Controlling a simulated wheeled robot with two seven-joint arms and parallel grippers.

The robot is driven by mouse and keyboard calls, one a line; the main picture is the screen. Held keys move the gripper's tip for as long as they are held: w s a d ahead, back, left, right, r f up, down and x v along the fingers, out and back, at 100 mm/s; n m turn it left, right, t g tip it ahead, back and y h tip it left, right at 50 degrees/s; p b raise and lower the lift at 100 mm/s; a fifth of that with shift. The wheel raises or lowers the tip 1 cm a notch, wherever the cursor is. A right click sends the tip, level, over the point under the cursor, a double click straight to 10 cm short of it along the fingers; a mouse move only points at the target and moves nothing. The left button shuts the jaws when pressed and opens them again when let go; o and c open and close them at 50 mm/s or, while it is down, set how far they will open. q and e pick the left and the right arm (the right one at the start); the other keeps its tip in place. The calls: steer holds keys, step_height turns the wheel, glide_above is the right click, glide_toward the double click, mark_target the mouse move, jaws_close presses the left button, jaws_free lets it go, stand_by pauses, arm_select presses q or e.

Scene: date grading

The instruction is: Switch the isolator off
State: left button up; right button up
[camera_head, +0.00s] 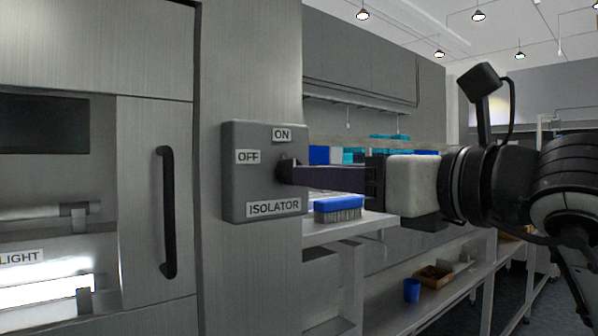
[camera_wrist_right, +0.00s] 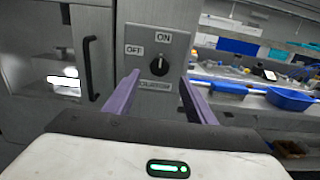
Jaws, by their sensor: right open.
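The isolator (camera_head: 235,195) is a grey box on a metal cabinet face, with ON, OFF and ISOLATOR labels. It also shows in the wrist view (camera_wrist_right: 180,50). Its black knob (camera_wrist_right: 159,66) sits below ON and right of OFF; its pale mark appears to point up toward ON. In the head view the knob (camera_head: 285,167) is partly hidden by my gripper. My right gripper (camera_head: 292,174) comes in from the right with its purple fingers close to the knob. In the wrist view the right gripper (camera_wrist_right: 160,77) is open, with the knob seen between its fingertips. My left gripper is not in view.
A black cabinet handle (camera_head: 168,212) stands left of the isolator. A blue brush (camera_head: 340,207) lies on the bench at right. A blue cup (camera_head: 411,290) and a brown box (camera_head: 433,276) are on the lower shelf. A blue bin (camera_wrist_right: 290,99) shows in the wrist view.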

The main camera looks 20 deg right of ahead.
mark_target(288, 172)
steer(key=p+x, duration=0.1)
steer(key=x, duration=0.6)
steer(key=shift+w, duration=0.2)
steer(key=shift+a, duration=0.1)
steer(key=c, duration=1)
steer(key=shift+c, duration=0.2)
